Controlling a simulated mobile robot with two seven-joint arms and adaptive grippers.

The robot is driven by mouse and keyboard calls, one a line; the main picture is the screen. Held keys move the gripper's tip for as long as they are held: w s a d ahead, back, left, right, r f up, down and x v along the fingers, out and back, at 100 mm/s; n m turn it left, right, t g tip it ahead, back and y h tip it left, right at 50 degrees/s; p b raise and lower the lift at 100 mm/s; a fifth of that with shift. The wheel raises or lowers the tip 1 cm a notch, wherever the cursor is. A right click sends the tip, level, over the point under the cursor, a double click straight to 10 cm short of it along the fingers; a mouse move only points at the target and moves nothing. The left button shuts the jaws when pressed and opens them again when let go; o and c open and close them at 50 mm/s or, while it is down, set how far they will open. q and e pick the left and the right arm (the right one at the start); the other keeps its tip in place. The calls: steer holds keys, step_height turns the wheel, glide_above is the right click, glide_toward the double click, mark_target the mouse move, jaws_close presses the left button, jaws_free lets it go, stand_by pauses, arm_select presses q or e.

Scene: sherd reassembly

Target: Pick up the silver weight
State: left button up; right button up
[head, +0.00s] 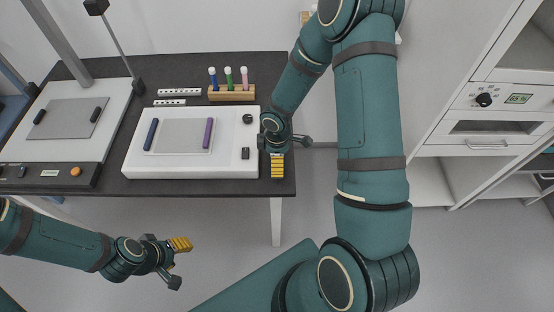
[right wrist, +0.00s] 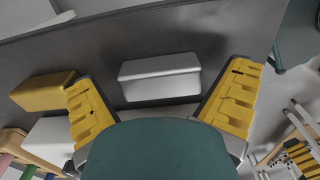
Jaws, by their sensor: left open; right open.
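The silver weight (right wrist: 160,78) is a bright block with rounded edges, lying on the dark table in the right wrist view. It lies between the spread yellow fingers of my right gripper (right wrist: 160,88), with a gap on each side. My right gripper is open and empty; in the head view it (head: 277,162) is over the table's right end, and I cannot make out the weight there. My left gripper (head: 178,262) is open and empty, in front of the table and away from it.
A brass-coloured block (right wrist: 40,93) and a pale block (right wrist: 45,135) lie left of the weight. The white tray (head: 190,172) carries blue and purple rods. A wooden rack (head: 231,93) holds coloured pens behind it. The table's edge is close to the right gripper.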

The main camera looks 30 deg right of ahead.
steer(key=c, duration=1.2)
steer(key=shift+c, duration=0.2)
steer(key=shift+r, duration=0.15)
